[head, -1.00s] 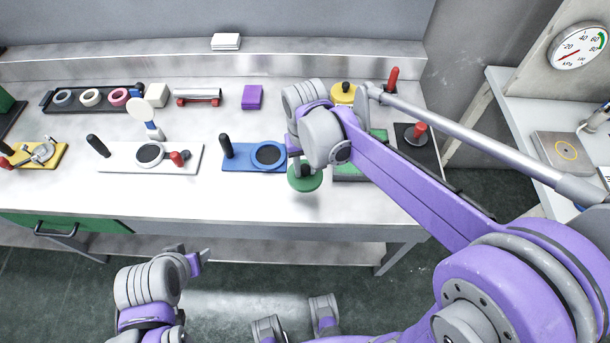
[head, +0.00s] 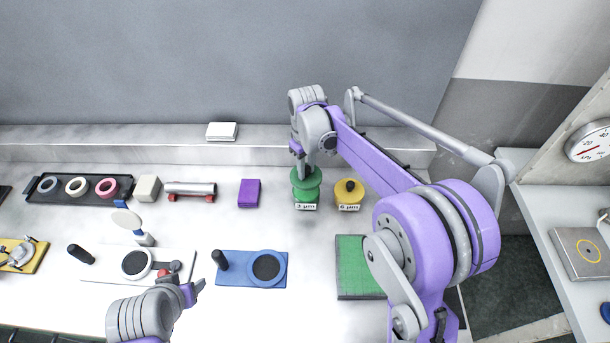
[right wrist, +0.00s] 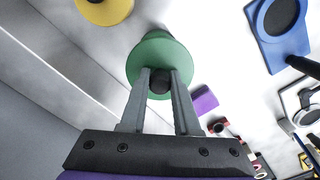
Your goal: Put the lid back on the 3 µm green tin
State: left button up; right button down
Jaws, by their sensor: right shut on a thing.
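My right gripper (head: 303,160) is shut on the dark knob (right wrist: 160,83) of the green lid (head: 304,174). In the right wrist view, both fingers flank the knob and the lid's green disc (right wrist: 158,50) spreads beyond them. The green tin (head: 306,194) with the "3 µm" label stands at the back of the bench, directly below the lid in the head view. The lid overlaps the tin there, and I cannot tell whether they touch. In the right wrist view the lid hides the tin. My left gripper (head: 197,289) is at the lower left; its jaw state is unclear.
A yellow tin (head: 348,192) stands close to the right of the green tin. A purple block (head: 249,193) lies to the left. A blue plate (head: 225,277) and a green mat (head: 358,265) lie nearer the front. The bench's back ledge (head: 270,152) runs behind the tins.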

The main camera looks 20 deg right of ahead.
jog(key=shift+w+d, duration=0.1)
jog(key=shift+w, duration=0.2)
jog(key=shift+s+f, duration=0.15)
jog(key=shift+s, duration=0.05)
jog(key=shift+f, duration=0.25)
pick_arm(q)
jog(key=shift+s+f+b, duration=0.3)
jog(key=shift+f+b, duration=0.2)
jog(key=shift+f, duration=0.15)
jog(key=shift+s+f+b, duration=0.25)
jog(key=shift+f+b, duration=0.25)
jog(key=shift+f, duration=0.2)
jog(key=shift+s+f+b, duration=0.3)
jog(key=shift+f+b, duration=0.2)
jog(key=shift+f, duration=0.15)
pick_arm(e)
jog(key=shift+f, duration=2.75)
pick_arm(q)
jog(key=shift+f, duration=0.35)
pick_arm(e)
jog(key=shift+f, duration=0.15)
jog(key=shift+c, duration=0.4)
grip_release()
